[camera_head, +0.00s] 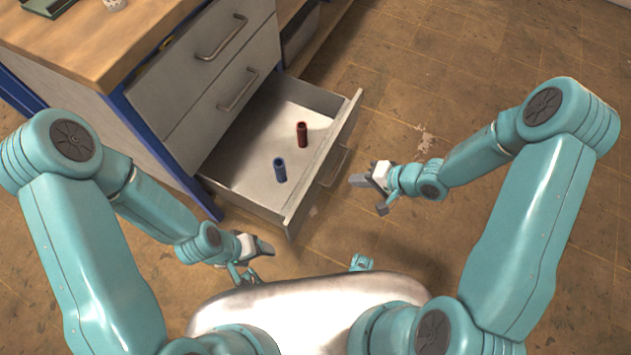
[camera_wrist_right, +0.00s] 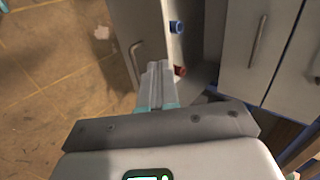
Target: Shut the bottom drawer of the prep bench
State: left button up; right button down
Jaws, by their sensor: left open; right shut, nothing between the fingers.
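The bottom drawer (camera_head: 240,170) of the prep bench (camera_head: 160,100) is pulled out, with its front panel (camera_head: 325,160) standing away from the bench. A bar handle (camera_head: 334,166) is on that panel; it also shows in the right wrist view (camera_wrist_right: 136,62). A blue cylinder (camera_head: 280,170) and a red cylinder (camera_head: 302,135) stand in the drawer. My right gripper (camera_head: 364,194) is shut and empty, to the right of the drawer front in the head view. In its wrist view the closed fingers (camera_wrist_right: 158,82) overlap the panel; contact cannot be told. My left gripper (camera_head: 262,261) is open and empty, near the drawer's near corner.
The two drawers above, upper (camera_head: 215,40) and middle (camera_head: 230,90), are shut. The bench top (camera_head: 80,40) carries a green tray (camera_head: 45,8) and a small pale cup. The tiled floor (camera_head: 420,90) right of the drawer is clear. A dark shelf unit (camera_head: 300,35) stands behind.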

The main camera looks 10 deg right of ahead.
aim_at(315, 178)
jog(key=b+x, duration=0.2)
jog(key=x, duration=0.2)
jog(key=d+b+x, duration=0.1)
jog(key=b+x, duration=0.1)
jog(key=x, duration=0.2)
jog(key=f+b+x, duration=0.1)
jog(key=b+x, duration=0.2)
jog(key=x, duration=0.2)
jog(key=shift+w+d, duration=0.15)
jog(key=shift+d, duration=0.05)
jog(key=shift+w+a, duration=0.3)
jog(key=shift+a, duration=0.15)
pick_arm(q)
notch_tip(315, 178, down, 8)
pick_arm(e)
jog(key=shift+w+a+r, duration=0.1)
jog(key=shift+a, duration=0.1)
